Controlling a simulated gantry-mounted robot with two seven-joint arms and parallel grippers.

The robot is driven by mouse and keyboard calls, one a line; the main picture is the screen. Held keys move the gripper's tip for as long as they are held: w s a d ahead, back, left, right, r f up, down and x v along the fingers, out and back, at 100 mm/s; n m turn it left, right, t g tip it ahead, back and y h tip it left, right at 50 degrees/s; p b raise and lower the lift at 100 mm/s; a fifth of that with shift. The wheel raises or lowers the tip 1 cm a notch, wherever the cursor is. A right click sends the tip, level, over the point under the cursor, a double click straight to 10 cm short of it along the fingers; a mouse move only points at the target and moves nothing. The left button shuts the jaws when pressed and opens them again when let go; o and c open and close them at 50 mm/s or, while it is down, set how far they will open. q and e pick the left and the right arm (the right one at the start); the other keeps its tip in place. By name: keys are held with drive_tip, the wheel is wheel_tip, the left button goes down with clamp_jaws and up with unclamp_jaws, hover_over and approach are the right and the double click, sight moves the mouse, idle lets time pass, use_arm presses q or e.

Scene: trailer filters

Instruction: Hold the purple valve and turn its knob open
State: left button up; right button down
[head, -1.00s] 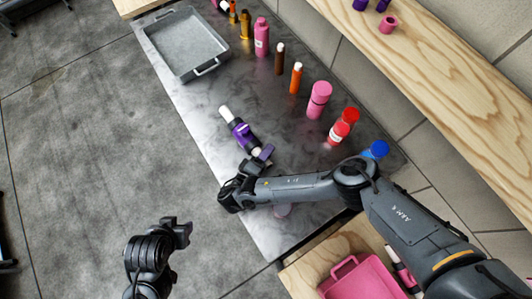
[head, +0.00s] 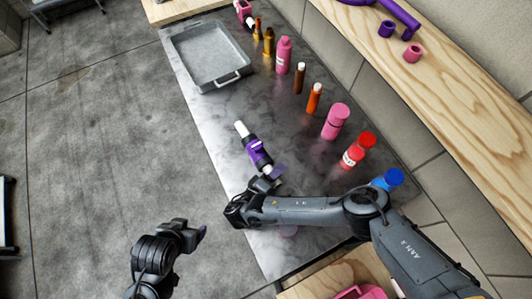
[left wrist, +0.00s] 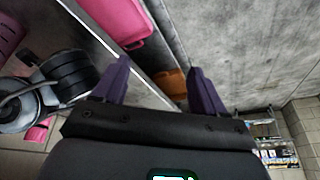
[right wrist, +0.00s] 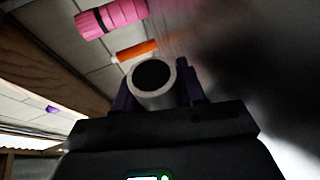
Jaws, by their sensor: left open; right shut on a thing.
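The purple valve (head: 258,153) has a purple body with a white pipe end on each side and appears over the grey marbled tabletop, tilted in the head view. My right gripper (head: 270,180) is shut on its near white end. The right wrist view shows the round open pipe end (right wrist: 153,82) between the fingers. I cannot tell whether the valve touches the table. The knob is not clearly visible. My left gripper (head: 198,234) is open and empty, over the floor left of the table and apart from the valve; its purple fingers show in the left wrist view (left wrist: 160,92).
A grey metal tray (head: 176,50) stands at the table's far end. Several bottles, including a pink one (head: 335,121), a red one (head: 360,149) and a blue-capped one (head: 388,179), line the wall side. A wooden shelf (head: 440,85) runs along the right.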

use_arm(q)
drive_tip(key=w+d+r+m+t+h, duration=0.2)
drive_tip(key=w+d+r+m, duration=0.25)
drive_tip(key=d, duration=0.35)
drive_tip(key=w+d+r+m+t+h, duration=0.2)
drive_tip(key=w+d+r+m+h, duration=0.25)
drive_tip(key=d, duration=0.45)
drive_tip(key=w+d+r+m+t+h, duration=0.1)
drive_tip(key=w+d+r+m+t, duration=0.1)
drive_tip(key=w+d+r+m, duration=0.35)
drive_tip(key=s+d+r+m+g+h, duration=0.2)
drive_tip(key=d+m+g, duration=0.1)
drive_tip(key=d+m, duration=0.45)
drive_tip(key=s+d+r+m+g+h, duration=0.25)
drive_tip(key=d+m, duration=0.35)
drive_tip(key=d, duration=0.3)
drive_tip(key=s+d+r+m+g+h, duration=0.1)
drive_tip(key=d+r+m+g+h, duration=0.15)
drive_tip(key=d+m, duration=0.5)
drive_tip(key=m+g+y, duration=0.2)
drive_tip(key=m+y, duration=1.1)
drive_tip(key=y, duration=0.2)
approach(257, 144)
wheel_tip(257, 144, down, 8)
drive_tip(key=shift+f, duration=0.25)
